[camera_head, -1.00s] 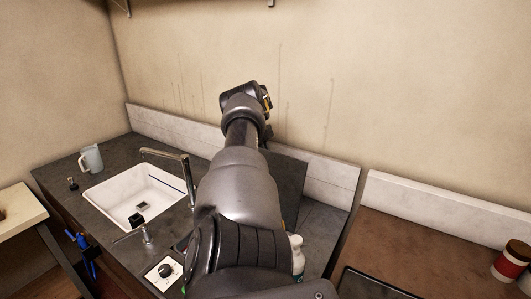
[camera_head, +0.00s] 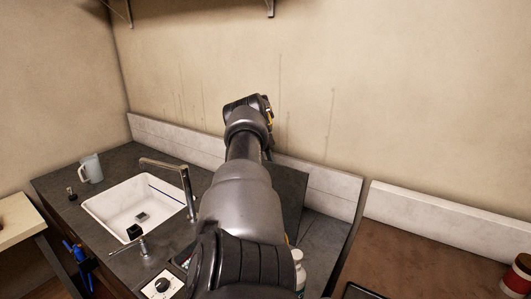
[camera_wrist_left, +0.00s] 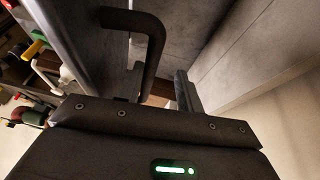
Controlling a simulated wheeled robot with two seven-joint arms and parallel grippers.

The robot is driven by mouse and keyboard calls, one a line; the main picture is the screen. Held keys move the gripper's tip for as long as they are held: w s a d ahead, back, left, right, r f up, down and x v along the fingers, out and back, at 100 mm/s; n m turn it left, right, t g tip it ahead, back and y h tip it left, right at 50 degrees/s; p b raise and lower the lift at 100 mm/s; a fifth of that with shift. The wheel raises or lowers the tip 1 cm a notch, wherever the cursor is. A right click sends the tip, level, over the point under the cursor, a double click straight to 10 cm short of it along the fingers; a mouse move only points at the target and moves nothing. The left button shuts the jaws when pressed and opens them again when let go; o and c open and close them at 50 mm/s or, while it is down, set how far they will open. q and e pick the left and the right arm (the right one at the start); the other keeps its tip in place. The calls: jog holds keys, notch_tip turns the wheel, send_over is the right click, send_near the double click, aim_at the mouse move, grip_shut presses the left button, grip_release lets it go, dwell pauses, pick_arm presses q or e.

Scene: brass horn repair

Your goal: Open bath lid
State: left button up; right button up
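The bath lid (camera_head: 290,188) is a dark grey panel behind my arm in the head view. It looks raised at a slant, but my arm hides much of it. In the left wrist view the lid (camera_wrist_left: 85,35) stands at the left, with a dark bent handle (camera_wrist_left: 152,42) on it. My left gripper (camera_wrist_left: 161,82) is open at the handle's end, with its two fingers apart. The bar comes down close to the left finger, and I cannot tell if they touch. In the head view the fingertips are hidden. My right gripper is not in view.
A white sink (camera_head: 135,207) with a tap (camera_head: 178,166) lies left of my arm. A grey mug (camera_head: 91,168) stands behind the sink's left corner. A control dial (camera_head: 163,286) and a white bottle (camera_head: 299,268) are near the arm's base. A pale backsplash (camera_head: 335,188) runs behind the counter.

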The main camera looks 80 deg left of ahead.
pick_arm(q)
jog(key=p+v, duration=0.1)
jog(key=v, duration=0.9)
jog(key=shift+r, duration=0.2)
jog(key=shift+w, duration=0.1)
jog(key=shift+w+d, duration=0.1)
